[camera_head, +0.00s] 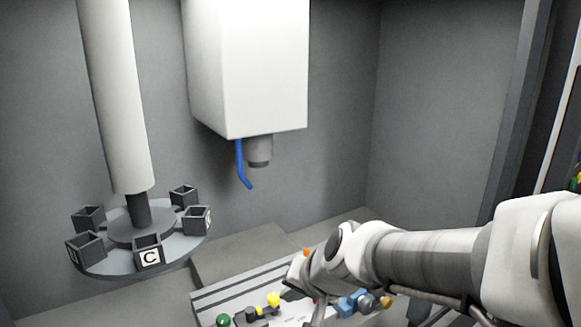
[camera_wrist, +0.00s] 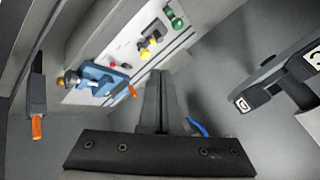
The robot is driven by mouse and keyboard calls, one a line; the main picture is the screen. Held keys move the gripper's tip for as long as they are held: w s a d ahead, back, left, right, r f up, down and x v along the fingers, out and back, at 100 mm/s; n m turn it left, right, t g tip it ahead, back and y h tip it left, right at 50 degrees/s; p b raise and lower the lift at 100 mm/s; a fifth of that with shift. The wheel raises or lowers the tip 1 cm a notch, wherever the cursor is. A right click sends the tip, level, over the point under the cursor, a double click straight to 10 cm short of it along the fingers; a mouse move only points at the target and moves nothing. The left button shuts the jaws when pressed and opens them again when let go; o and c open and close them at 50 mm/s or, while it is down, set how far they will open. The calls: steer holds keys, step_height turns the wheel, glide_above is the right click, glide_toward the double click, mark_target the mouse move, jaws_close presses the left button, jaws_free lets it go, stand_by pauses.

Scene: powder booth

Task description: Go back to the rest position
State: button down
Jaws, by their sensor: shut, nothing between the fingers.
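My gripper (camera_wrist: 160,78) is shut and empty in the wrist view, its two dark fingers together above the dark gripper body. In the head view my arm reaches in from the right, and its wrist end hangs over the slotted table (camera_head: 215,298). The fingers are hard to make out there. A white panel (camera_wrist: 128,50) with coloured knobs lies beyond the fingers in the wrist view. The fingers look apart from it.
A round carousel (camera_head: 120,263) with several dark boxes, one marked C, stands at left. A white machine head (camera_head: 245,70) with a blue hose (camera_head: 241,165) hangs above the table. A blue fixture (camera_wrist: 100,78) and an orange-tipped dark part (camera_wrist: 36,100) also show in the wrist view.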

steer(key=s+d+r+n+h+b, duration=0.1)
steer(key=s+d+r+n+h, duration=0.1)
steer(key=s+d, duration=1.2)
steer(key=shift+s+n+g+h+b, duration=0.15)
steer(key=shift+n+g+h+b, duration=0.3)
steer(key=shift+h, duration=0.65)
steer(key=c, duration=1.6)
jaws_free()
steer(key=shift+r, duration=0.1)
